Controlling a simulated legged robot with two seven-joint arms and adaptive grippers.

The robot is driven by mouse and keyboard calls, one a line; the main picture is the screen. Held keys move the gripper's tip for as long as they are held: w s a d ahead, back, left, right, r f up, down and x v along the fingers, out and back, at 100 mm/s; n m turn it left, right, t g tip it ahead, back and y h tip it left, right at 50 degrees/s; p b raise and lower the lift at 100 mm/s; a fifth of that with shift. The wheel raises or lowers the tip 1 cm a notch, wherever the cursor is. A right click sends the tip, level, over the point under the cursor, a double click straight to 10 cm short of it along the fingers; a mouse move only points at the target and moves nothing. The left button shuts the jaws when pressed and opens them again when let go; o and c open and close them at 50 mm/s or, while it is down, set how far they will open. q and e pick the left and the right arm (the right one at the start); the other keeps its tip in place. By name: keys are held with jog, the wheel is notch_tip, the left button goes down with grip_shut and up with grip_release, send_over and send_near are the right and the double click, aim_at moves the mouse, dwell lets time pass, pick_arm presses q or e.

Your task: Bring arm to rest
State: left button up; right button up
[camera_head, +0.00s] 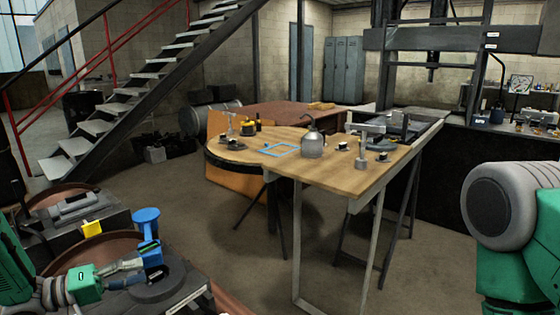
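My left gripper (128,272) is at the lower left, at the end of my green and grey arm. Its fingers are small and reach the lower part of a blue spool-shaped part (147,224). I cannot tell whether they are shut on that part or only beside it. The blue part stands upright above a dark round disc (160,283). My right arm shows as large grey and green links at the right edge; its gripper is out of view.
A wooden table (375,179) stands ahead, holding a metal kettle-like can (312,143), a blue square outline (281,151) and small dark parts. A yellow block (92,228) is near the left gripper. Stairs (150,90) rise at left. Floor between is clear.

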pick_arm(q)
jog(key=s+d+f+y+p, duration=0.1)
jog(key=s+d+f+y, duration=0.2)
jog(key=s+f+y, duration=0.35)
jog(key=s+d+f+y, duration=0.3)
jog(key=f, duration=0.6)
jog(key=s+f+m+g+y, duration=0.3)
jog(key=s+g+y, duration=0.2)
jog(key=s, duration=2)
jog(key=shift+a+f+g+p, duration=0.15)
jog(key=shift+a+g+p, duration=0.2)
jog(key=shift+g, duration=1.45)
pick_arm(e)
jog(key=shift+r, duration=1)
pick_arm(q)
jog(key=shift+s+a+f, duration=0.1)
jog(key=shift+a, duration=0.2)
pick_arm(e)
jog(key=shift+a+r, duration=0.1)
jog(key=shift+a, duration=0.3)
